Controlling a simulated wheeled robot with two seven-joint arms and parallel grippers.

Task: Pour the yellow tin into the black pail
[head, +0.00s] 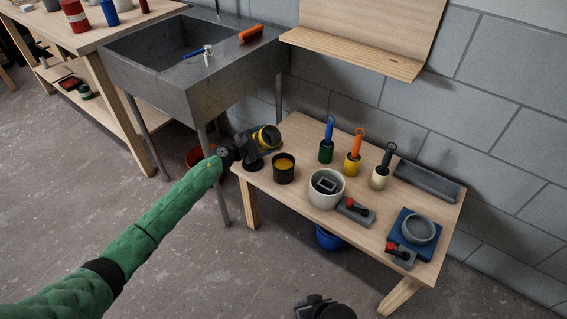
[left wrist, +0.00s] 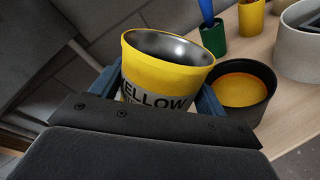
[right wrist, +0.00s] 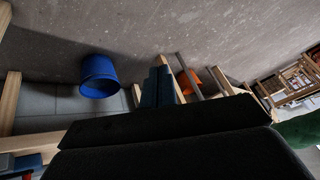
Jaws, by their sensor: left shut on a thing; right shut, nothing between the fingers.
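The yellow tin (head: 268,136) is tilted above the table's left end, just behind and left of the black pail (head: 283,173). It also shows in the left wrist view (left wrist: 158,78), its lettered label partly hidden and its bare metal inside visible, with no paint seen there. My left gripper (head: 255,146) is shut on the tin. The black pail stands upright and holds yellow-orange paint; it also shows in the left wrist view (left wrist: 246,98), right of the tin. My right gripper (right wrist: 160,86) is shut and empty, low in front of the table.
A white pail (head: 326,190) stands right of the black pail. Green, yellow and cream pots with brushes (head: 353,166) stand behind. A blue tray (head: 414,232) sits at the right. A sink (head: 190,62) is at the left, a blue bucket (right wrist: 99,77) below the table.

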